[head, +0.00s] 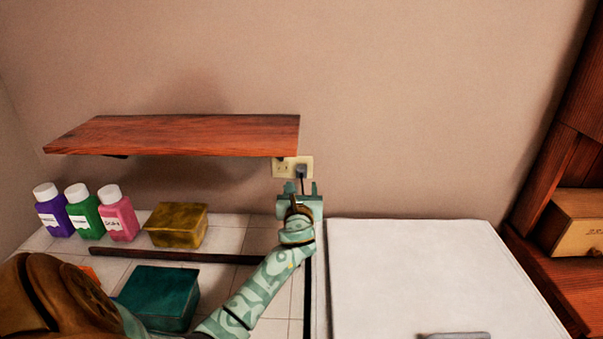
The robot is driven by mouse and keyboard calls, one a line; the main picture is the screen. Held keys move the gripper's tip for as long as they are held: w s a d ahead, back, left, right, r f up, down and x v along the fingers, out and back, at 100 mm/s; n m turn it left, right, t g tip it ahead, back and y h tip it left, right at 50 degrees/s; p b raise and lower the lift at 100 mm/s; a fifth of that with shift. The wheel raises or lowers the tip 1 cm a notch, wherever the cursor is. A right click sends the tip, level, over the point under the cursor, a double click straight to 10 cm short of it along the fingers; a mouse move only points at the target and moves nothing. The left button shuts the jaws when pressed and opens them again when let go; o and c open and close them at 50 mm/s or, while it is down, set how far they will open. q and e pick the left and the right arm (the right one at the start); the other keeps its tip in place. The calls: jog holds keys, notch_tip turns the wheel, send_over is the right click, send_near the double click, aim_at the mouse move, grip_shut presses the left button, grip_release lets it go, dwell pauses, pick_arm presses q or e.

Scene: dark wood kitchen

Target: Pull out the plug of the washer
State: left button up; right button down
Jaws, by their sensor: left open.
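The washer plug (301,171) is a small dark plug in the right part of the pale wall outlet (283,167). A dark cord runs down from it. My left gripper (301,188) is open just below the plug, its two fingers pointing up toward the wall with the cord between them in the picture. I cannot tell whether a finger touches the plug. The white washer (430,270) stands at the lower right, its top showing. My right gripper does not show.
A wooden shelf (185,134) juts from the wall, its right end close above the outlet. Purple (54,212), green (85,213) and pink (118,215) bottles, a yellow box (177,225) and a teal box (160,298) stand on the left. A wooden cabinet (560,160) stands right.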

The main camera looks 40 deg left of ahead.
aim_at(301, 174)
pick_arm(q)
jog(key=b+x, duration=0.3)
jog(key=x, duration=0.3)
jog(key=shift+w+a+f, duration=0.1)
jog(key=shift+w+a, duration=0.1)
jog(key=shift+w, duration=0.1)
jog(key=shift+w+a, duration=0.4)
jog(key=shift+w, duration=0.05)
dwell(0.8)
grip_shut()
jog(key=shift+s+d+p, duration=0.1)
jog(key=shift+p, duration=0.3)
jog(key=shift+s+d, duration=0.25)
jog(key=shift+s, duration=0.1)
jog(key=shift+p+v, duration=1.85)
jog(key=shift+v, duration=0.6)
